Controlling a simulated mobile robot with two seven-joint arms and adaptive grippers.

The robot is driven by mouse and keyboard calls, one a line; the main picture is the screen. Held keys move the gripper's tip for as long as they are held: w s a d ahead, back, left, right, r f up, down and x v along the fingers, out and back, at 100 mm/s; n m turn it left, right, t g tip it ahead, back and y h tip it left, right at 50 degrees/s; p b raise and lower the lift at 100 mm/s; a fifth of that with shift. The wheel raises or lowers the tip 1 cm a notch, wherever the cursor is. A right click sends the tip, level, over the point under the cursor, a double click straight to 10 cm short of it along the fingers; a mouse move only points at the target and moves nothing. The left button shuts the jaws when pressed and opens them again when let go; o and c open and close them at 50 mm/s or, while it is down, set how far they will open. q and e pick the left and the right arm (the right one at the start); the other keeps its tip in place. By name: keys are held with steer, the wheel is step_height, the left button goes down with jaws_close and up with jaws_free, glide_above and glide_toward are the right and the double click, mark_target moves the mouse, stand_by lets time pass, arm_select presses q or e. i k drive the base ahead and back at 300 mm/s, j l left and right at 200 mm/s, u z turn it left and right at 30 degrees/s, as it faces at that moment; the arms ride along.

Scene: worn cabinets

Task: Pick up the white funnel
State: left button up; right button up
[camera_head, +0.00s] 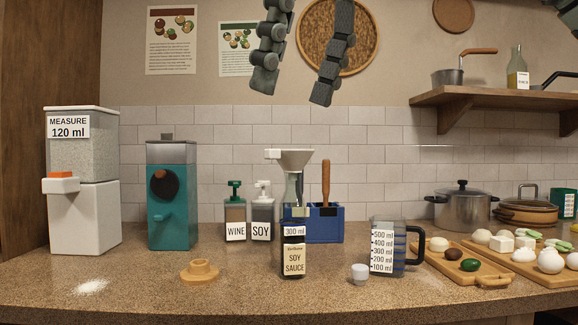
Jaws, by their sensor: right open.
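The white funnel (294,157) is upright with its wide mouth up and a small tab on its left side, near the middle of the head view. It sits above a grey-green bottle-like neck (292,190); how the two meet is hard to tell. A dark soy sauce bottle (293,262) marked 300 ml stands in front and below. My right gripper (291,96) hangs in from the top, fingers pointing down and wide apart, empty. In the picture it is above the funnel and apart from it. My left gripper is not seen.
A blue caddy (326,227) with a wooden-handled tool stands behind the soy sauce bottle. WINE (235,222) and SOY (262,220) pump bottles are to its left, a measuring jug (385,246) and small white cup (360,273) to its right. A wooden shelf (470,97) juts out at upper right.

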mark_target(291, 161)
steer(key=i, duration=1)
